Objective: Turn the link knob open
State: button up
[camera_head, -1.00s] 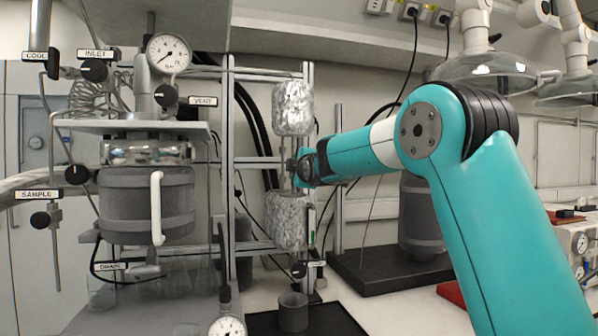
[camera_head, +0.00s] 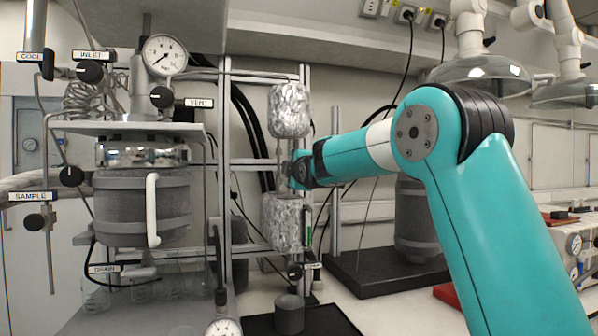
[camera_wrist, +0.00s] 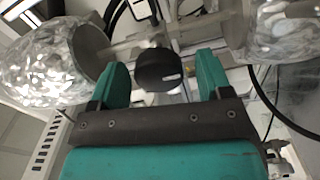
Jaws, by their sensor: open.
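In the wrist view a round black knob (camera_wrist: 157,72) with a pale mark on its face sits between the two teal fingers of my gripper (camera_wrist: 161,70). The gripper is open, and gaps show between the knob and both fingers. The knob lies between two foil-wrapped vessels. In the head view my gripper (camera_head: 300,168) is at the gap between the upper foil vessel (camera_head: 289,110) and the lower foil vessel (camera_head: 287,222). The knob is mostly hidden there behind my gripper. No label reading "link" is legible.
A metal frame (camera_head: 224,180) stands left of the foil vessels. Further left is a reactor (camera_head: 125,212) with labelled knobs and a gauge (camera_head: 165,55). A grey cup (camera_head: 289,314) stands below, and a dark cylinder (camera_head: 412,225) stands behind my arm. Cables hang behind the frame.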

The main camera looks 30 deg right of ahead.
jog(key=b+v, duration=0.4)
jog(key=v, duration=1.3)
jog(key=shift+b, duration=0.4)
jog(key=shift+s+a+r, duration=0.1)
jog(key=shift+s, duration=0.05)
